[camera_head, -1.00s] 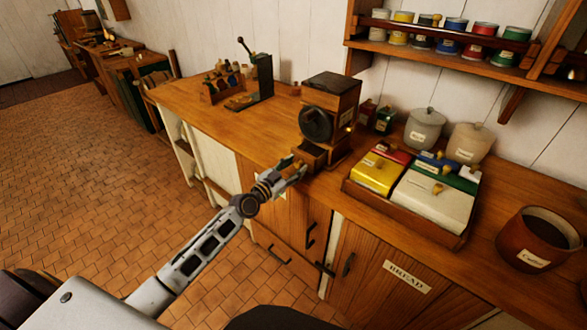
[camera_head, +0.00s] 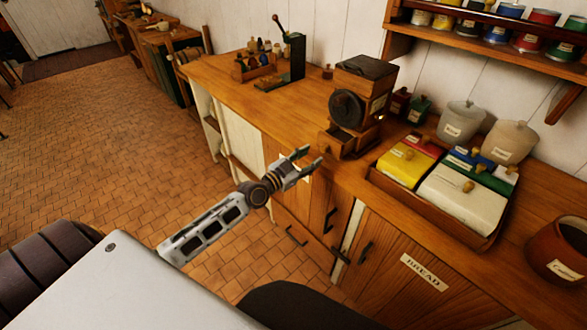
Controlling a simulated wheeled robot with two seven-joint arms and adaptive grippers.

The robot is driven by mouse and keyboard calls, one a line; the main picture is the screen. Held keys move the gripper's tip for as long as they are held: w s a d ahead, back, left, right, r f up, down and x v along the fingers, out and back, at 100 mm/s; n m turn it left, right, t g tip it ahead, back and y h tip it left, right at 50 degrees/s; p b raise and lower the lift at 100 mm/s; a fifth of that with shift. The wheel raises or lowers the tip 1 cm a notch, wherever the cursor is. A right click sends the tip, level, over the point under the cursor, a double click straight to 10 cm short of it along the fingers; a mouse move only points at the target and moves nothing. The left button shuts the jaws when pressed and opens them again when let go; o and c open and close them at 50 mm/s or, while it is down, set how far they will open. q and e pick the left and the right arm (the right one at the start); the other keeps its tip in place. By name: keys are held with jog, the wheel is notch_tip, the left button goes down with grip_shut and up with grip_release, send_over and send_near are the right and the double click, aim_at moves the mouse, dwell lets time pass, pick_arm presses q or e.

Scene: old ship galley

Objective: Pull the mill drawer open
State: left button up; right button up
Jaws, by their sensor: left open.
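The mill (camera_head: 362,92) is a dark wooden box with a round black wheel on its front, standing on the wooden counter. Its small drawer (camera_head: 338,143) sticks out at the bottom front, pulled out toward the counter's front edge. My left gripper (camera_head: 311,158) is open and empty, in front of and a little below the drawer, with a small gap between them. The drawer's knob is too small to make out. My right gripper is not in view.
A tray (camera_head: 428,208) of coloured lidded boxes stands right of the mill. Two pale lidded jars (camera_head: 461,121) and small tins (camera_head: 419,109) are behind it. A brown pot (camera_head: 560,250) is at far right. The counter (camera_head: 228,95) left of the mill is largely clear.

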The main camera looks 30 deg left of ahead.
pick_arm(q)
jog(key=v, duration=0.6)
jog(key=shift+s, duration=0.3)
jog(key=shift+n, duration=0.3)
dwell(0.6)
